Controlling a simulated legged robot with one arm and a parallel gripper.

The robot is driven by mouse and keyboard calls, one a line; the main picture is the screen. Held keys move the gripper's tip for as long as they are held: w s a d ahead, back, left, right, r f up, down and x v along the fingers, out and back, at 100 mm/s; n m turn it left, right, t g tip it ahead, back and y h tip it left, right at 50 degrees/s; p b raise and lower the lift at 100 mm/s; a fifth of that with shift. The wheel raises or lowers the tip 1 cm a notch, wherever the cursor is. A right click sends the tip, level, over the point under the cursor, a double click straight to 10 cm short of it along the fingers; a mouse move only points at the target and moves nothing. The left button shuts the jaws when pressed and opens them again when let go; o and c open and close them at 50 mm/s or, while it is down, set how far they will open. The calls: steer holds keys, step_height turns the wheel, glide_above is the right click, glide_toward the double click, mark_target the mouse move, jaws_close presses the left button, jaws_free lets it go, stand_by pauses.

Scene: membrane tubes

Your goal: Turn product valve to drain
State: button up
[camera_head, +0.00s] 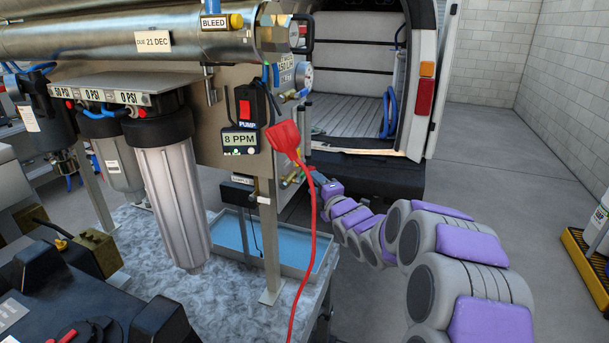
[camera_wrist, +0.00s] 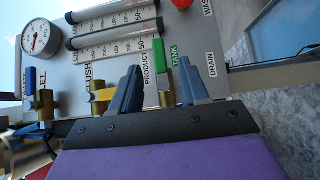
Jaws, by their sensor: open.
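The product valve's green handle (camera_wrist: 159,56) shows in the wrist view on the grey panel, beside the labels PRODUCT (camera_wrist: 147,66) and TANK (camera_wrist: 174,56). The handle points up the picture, nearer TANK than the DRAIN label (camera_wrist: 211,65) to its right. My gripper (camera_wrist: 159,64) is open, with one finger on each side of the green handle in the picture. I cannot tell whether either finger touches it. In the head view my gripper (camera_head: 322,183) is at the panel's right edge, small and partly hidden; the green handle cannot be made out there.
A blue-handled valve (camera_wrist: 31,82) and a yellow-handled valve (camera_wrist: 103,95) sit left of the green one, below a gauge (camera_wrist: 40,38) and flow tubes (camera_wrist: 110,42). A red cable (camera_head: 311,240) hangs near my arm. A blue tray (camera_head: 315,262) lies below. Open floor is at right.

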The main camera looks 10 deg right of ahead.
mark_target(305, 175)
steer(key=x, duration=0.6)
steer(key=shift+w+a+f, duration=0.15)
steer(key=shift+w+a, duration=0.1)
steer(key=shift+w, duration=0.1)
steer(key=shift+w+a, duration=0.1)
steer(key=shift+w, duration=0.4)
jaws_close()
